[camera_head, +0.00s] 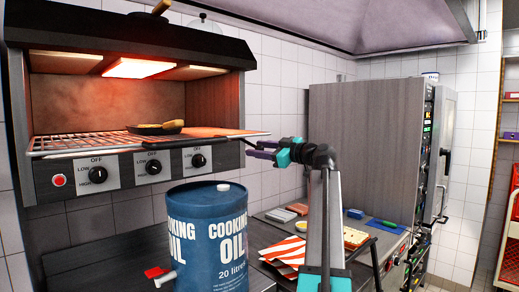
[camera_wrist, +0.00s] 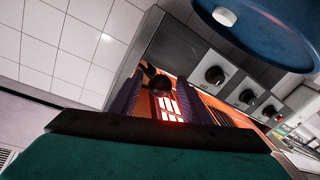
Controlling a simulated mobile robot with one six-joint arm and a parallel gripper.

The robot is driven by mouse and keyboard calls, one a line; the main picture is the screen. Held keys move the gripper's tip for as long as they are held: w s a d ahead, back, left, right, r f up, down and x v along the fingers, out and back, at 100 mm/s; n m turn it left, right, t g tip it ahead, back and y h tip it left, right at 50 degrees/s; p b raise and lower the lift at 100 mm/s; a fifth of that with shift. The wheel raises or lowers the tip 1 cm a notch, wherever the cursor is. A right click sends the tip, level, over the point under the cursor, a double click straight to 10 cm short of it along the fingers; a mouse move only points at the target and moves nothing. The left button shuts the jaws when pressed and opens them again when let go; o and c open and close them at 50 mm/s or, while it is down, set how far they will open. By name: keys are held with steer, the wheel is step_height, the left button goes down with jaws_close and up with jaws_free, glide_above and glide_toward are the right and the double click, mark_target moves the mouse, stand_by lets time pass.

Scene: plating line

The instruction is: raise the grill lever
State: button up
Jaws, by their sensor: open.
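The grill (camera_head: 118,165) is on the left in the head view, its heating element glowing orange-red. In the wrist view, the grill lever's dark round knob (camera_wrist: 160,85) shows between my two purple fingers. My gripper (camera_head: 252,151) is at the right end of the grill's front, with teal joints and purple fingers. It is open, and it also shows in the wrist view (camera_wrist: 163,92). In the head view the lever is small and partly hidden by my fingers. I cannot tell whether the fingers touch the knob.
A blue cooking oil drum (camera_head: 207,240) stands in front of and below the grill, left of my arm. A pan (camera_head: 158,129) sits on the grill rack (camera_head: 85,144). A tall steel oven (camera_head: 365,150) is at the right. The counter holds a red-striped paper (camera_head: 284,255) and small items.

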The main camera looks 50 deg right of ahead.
jaws_close()
steer(key=shift+s+d+r+b, duration=0.1)
steer(key=shift+r+b, duration=0.35)
steer(key=shift+r, duration=0.25)
steer(key=shift+s+r, duration=0.2)
steer(key=shift+r, duration=0.9)
jaws_free()
steer(key=shift+f+b, duration=0.15)
steer(key=shift+b, duration=0.15)
